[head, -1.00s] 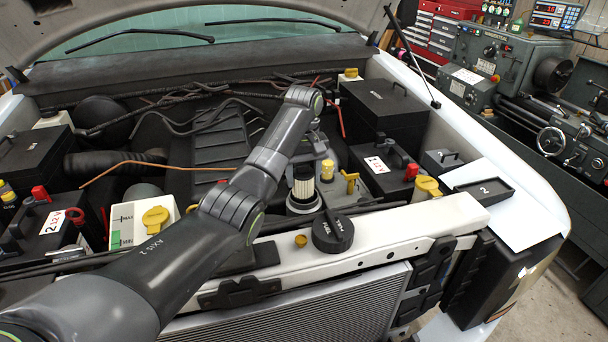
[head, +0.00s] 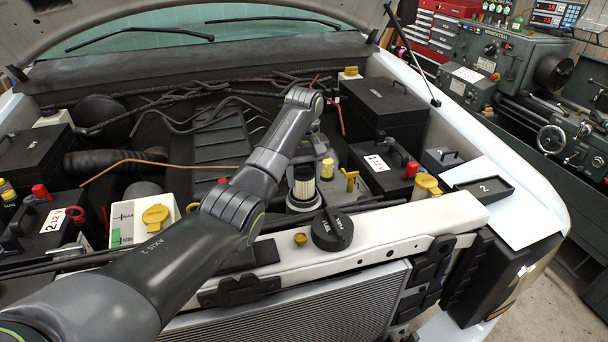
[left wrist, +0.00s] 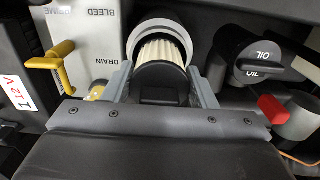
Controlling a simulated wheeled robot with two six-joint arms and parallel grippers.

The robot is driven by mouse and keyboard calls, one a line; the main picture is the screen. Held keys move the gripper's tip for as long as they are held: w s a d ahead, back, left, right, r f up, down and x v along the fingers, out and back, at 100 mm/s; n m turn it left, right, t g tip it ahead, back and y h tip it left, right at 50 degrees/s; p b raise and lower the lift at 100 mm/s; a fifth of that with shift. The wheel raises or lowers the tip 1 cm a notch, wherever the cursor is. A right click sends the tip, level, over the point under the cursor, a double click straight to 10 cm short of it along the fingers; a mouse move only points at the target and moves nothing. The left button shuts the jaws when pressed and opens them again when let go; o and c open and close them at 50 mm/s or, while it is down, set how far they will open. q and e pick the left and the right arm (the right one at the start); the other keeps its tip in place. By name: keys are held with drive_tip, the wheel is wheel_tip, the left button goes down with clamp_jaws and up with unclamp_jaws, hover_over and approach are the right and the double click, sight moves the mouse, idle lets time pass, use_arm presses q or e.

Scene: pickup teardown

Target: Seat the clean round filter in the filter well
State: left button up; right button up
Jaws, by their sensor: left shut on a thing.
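The clean round filter (head: 304,187) has pale pleats and a dark end cap. My left gripper (head: 304,170) is shut on that cap from above. In the left wrist view the two grey fingers (left wrist: 163,92) sit either side of the cap, with the pleats (left wrist: 160,50) beyond. The filter well (head: 303,204) is a pale ring low around the filter, and its rim (left wrist: 160,22) also shows in the left wrist view. The filter stands about upright, its lower end inside the ring. How deep it sits is hidden. My right gripper is not in view.
A black cap (head: 332,230) lies on the white front beam (head: 400,228). A yellow T-handle (head: 350,180) and yellow-capped neck (head: 327,170) stand close right of the well. The black oil cap (left wrist: 258,58) and a red cap (left wrist: 273,109) show in the wrist view.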

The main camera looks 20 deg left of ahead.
sight(304, 187)
use_arm(q)
drive_tip(key=shift+f, duration=0.25)
drive_tip(key=shift+f, duration=1.4)
drive_tip(key=shift+s+f, duration=0.1)
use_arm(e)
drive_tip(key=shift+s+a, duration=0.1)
